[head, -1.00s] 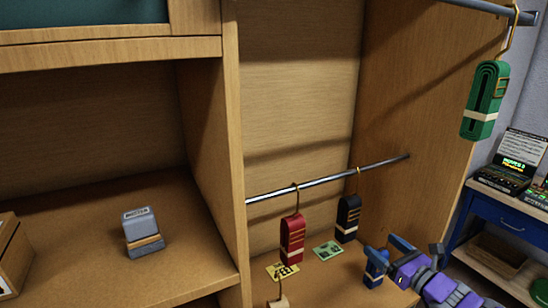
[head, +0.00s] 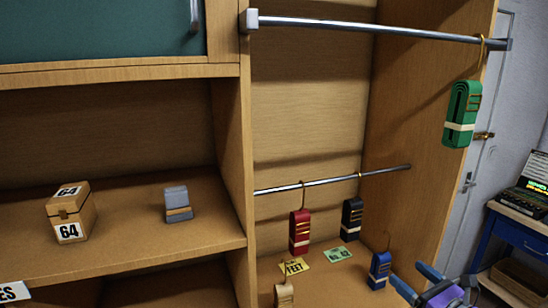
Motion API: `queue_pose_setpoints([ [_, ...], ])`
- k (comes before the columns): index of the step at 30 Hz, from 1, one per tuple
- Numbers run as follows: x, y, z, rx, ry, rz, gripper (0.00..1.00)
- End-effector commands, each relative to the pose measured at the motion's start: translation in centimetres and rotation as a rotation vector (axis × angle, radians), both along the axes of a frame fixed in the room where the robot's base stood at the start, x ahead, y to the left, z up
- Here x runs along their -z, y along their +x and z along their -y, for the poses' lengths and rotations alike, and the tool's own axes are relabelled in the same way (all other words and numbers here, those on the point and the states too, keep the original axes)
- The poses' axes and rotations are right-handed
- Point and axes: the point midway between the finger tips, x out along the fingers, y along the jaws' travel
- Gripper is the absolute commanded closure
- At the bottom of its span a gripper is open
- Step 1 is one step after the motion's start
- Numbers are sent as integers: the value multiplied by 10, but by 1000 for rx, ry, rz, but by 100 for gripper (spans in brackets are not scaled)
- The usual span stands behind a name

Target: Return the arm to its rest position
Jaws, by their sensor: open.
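My gripper (head: 432,287) shows at the bottom right of the head view, with its blue fingers apart and nothing between them. It is to the right of a blue strap bundle (head: 379,268) with a hook, and a gap shows between them. Part of my purple arm behind the gripper is cut off by the lower edge of the picture.
A red bundle (head: 300,232) and a black bundle (head: 351,219) hang from the lower rail (head: 330,182). A green bundle (head: 462,112) hangs from the upper rail (head: 370,30). A box marked 64 (head: 70,212) and a grey block (head: 178,203) stand on the left shelf.

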Motion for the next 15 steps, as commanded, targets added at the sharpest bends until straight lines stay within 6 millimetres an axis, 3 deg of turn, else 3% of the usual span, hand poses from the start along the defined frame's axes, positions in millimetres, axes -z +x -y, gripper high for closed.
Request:
queue_pose_setpoints([
  [8,-21,-4,-64,-171,-158,52,13],
  [15,-37,-26,-152,-415,-385,126,13],
])
